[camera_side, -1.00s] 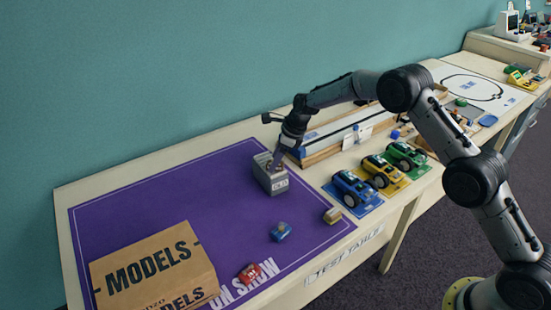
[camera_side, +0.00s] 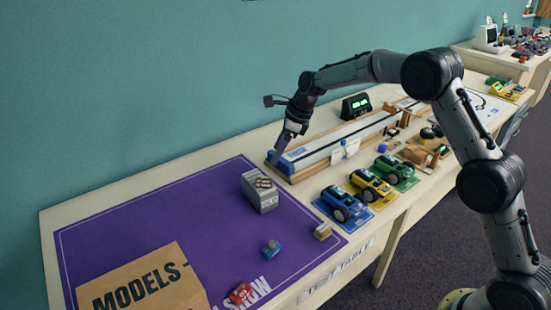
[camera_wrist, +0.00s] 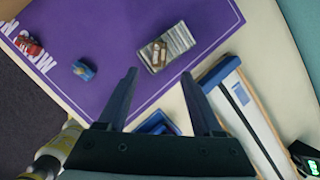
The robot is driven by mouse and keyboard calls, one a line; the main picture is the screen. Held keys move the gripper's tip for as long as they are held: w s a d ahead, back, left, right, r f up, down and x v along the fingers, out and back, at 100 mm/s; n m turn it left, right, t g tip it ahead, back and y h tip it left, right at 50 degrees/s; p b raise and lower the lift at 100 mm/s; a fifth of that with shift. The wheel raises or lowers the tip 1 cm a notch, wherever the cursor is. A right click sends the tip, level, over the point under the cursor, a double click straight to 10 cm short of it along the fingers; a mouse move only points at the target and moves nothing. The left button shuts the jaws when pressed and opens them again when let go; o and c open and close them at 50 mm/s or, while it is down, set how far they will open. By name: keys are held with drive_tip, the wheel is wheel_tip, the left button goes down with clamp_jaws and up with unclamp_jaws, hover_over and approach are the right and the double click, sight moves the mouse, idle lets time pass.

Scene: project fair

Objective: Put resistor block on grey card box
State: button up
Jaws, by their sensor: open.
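The grey card box (camera_side: 260,194) stands on the purple mat, near its back right. It also shows in the wrist view (camera_wrist: 178,40). A small brown block with pale parts (camera_side: 263,183), which looks like the resistor block, lies on top of the box; the wrist view shows it too (camera_wrist: 158,53). I cannot read any marking on it. My gripper (camera_side: 273,158) is over the blue end of the track, behind and to the right of the box and apart from it. In the wrist view its fingers (camera_wrist: 157,75) are spread with nothing held between them.
A blue block (camera_side: 271,250), a red block (camera_side: 241,293) and a tan block (camera_side: 323,232) sit near the mat's front. A cardboard MODELS box (camera_side: 145,283) stands front left. Several toy cars (camera_side: 344,205) and a long track (camera_side: 335,142) are to the right. The mat's back left is clear.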

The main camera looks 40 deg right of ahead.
drive_tip(key=shift+s+d+r, duration=0.1)
drive_tip(key=shift+r, duration=0.15)
drive_tip(key=s+r+n+h, duration=0.1)
drive_tip(key=s+r+n, duration=0.6)
drive_tip(key=s, duration=0.4)
drive_tip(key=s+r+n, duration=0.7)
drive_tip(key=s+r, duration=0.1)
drive_tip(key=s, duration=0.3)
drive_tip(key=s+f+n, duration=0.2)
drive_tip(key=s+n, duration=0.4)
drive_tip(key=s, duration=0.5)
drive_tip(key=s+d+f+n+t+h, duration=0.1)
drive_tip(key=s+n, duration=0.5)
drive_tip(key=s, duration=0.5)
drive_tip(key=shift+d+f+n+t, duration=0.3)
drive_tip(key=shift+f+n, duration=0.1)
